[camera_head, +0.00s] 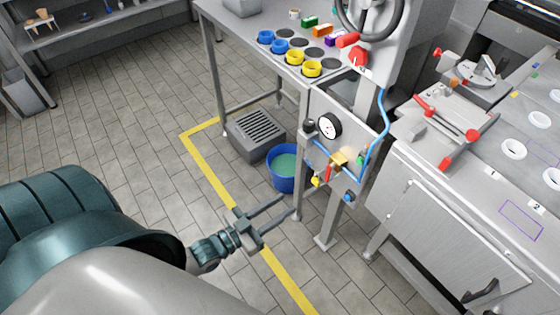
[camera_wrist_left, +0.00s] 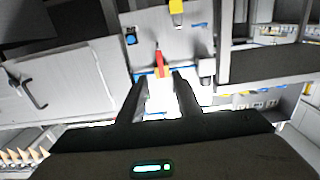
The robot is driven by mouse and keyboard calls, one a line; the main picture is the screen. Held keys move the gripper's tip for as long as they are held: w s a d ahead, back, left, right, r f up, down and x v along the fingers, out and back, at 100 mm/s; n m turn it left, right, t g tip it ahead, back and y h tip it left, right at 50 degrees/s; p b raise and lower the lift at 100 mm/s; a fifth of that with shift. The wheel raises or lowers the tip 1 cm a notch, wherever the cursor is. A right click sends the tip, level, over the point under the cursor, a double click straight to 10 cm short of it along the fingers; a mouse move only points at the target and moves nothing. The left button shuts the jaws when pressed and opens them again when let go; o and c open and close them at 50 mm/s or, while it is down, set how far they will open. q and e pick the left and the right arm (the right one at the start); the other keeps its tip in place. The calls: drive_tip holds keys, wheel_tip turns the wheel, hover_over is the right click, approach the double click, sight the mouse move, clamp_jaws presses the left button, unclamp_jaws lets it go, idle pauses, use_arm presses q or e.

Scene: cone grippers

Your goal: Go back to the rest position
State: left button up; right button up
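My left gripper (camera_head: 285,208) comes in from the left in the head view, over the tiled floor and in front of the gauge panel's leg. Its two fingers are spread apart with nothing between them. In the left wrist view the same fingers (camera_wrist_left: 160,85) show apart and empty, with a red lever (camera_wrist_left: 160,62) seen beyond their tips. I cannot tell how far the tips are from the panel. My right gripper is in neither view.
A panel with a round gauge (camera_head: 329,126) and a blue hose stands just beyond the gripper. A blue bucket (camera_head: 281,182) and a grey grated box (camera_head: 257,135) are on the floor. A white cabinet (camera_head: 445,235) stands right.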

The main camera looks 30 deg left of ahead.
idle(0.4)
use_arm(q)
drive_tip(key=s+d+f+n+g+y, duration=0.1)
drive_tip(key=s+f+g+y, duration=0.15)
drive_tip(key=f, duration=0.85)
drive_tip(key=s+d+f+g+y, duration=0.1)
drive_tip(key=s+f+g, duration=0.15)
drive_tip(key=f, duration=0.85)
drive_tip(key=s+d+f+g, duration=0.2)
drive_tip(key=s+d+f, duration=0.1)
drive_tip(key=f, duration=0.4)
drive_tip(key=s+d+f+g+y, duration=0.1)
drive_tip(key=s+d+f+g, duration=0.2)
drive_tip(key=s+f, duration=0.3)
drive_tip(key=shift+s+d+f+n, duration=0.15)
drive_tip(key=shift+s+f+n, duration=0.2)
drive_tip(key=shift+f, duration=0.35)
drive_tip(key=shift+w, duration=0.15)
